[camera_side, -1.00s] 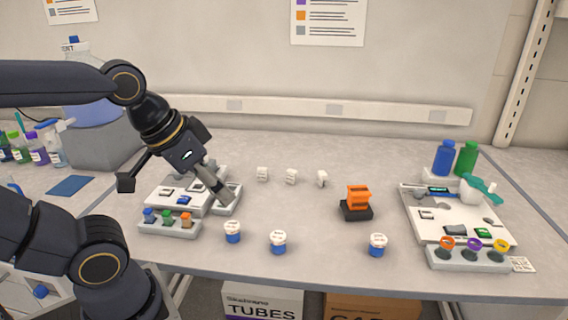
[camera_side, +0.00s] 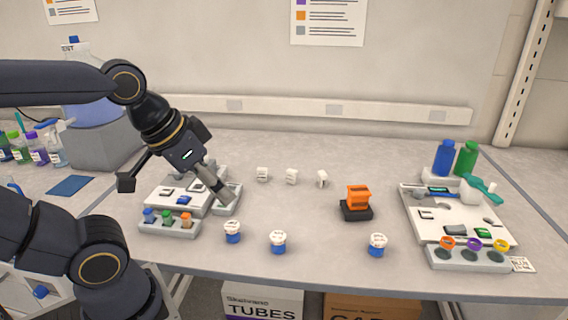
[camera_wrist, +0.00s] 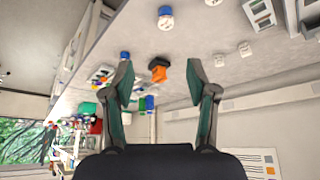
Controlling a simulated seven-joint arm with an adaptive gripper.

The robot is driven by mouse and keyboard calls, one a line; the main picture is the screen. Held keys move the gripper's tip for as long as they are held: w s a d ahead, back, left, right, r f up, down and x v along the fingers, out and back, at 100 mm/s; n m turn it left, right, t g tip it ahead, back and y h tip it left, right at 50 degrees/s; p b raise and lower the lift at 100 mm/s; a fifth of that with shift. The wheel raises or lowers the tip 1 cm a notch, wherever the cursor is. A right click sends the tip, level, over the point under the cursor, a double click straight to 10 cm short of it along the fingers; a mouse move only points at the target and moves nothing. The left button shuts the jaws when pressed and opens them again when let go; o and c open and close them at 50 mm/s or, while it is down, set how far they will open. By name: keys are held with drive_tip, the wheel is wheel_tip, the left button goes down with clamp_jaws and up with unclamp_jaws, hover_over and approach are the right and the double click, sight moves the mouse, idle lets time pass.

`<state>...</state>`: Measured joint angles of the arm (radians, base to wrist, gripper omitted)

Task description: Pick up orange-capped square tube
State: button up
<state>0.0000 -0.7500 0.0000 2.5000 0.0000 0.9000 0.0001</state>
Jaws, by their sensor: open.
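A square tube with an orange cap (camera_side: 186,219) stands at the right end of a small grey rack at the front left, beside green-capped (camera_side: 168,217) and blue-capped (camera_side: 150,215) ones. My gripper (camera_side: 222,193) is above the right part of the left tray, up and to the right of the orange cap, and apart from it. In the wrist view my gripper (camera_wrist: 161,66) has its fingers spread with nothing held. That view looks out across the bench, and I cannot make out the orange-capped tube there.
An orange block (camera_side: 358,196) sits on a black base (camera_side: 356,212) at mid-bench; it shows between my fingers in the wrist view (camera_wrist: 160,75), farther off. White-and-blue jars (camera_side: 278,242) stand along the front. A right tray (camera_side: 425,232) has a rack of coloured rings (camera_side: 468,258).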

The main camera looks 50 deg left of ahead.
drive_tip(key=shift+c, duration=0.7)
drive_tip(key=n+g, duration=0.6)
drive_tip(key=n, duration=0.3)
hover_over(185, 214)
wheel_tip(185, 214, down, 4)
drive_tip(key=f, duration=1)
drive_tip(key=shift+s+d, duration=0.1)
drive_tip(key=shift+s, duration=0.1)
drive_tip(key=f, duration=0.6)
drive_tip(key=shift+w+f, duration=0.2)
drive_tip(key=shift+f, duration=0.05)
drive_tip(key=shift+c, duration=0.3)
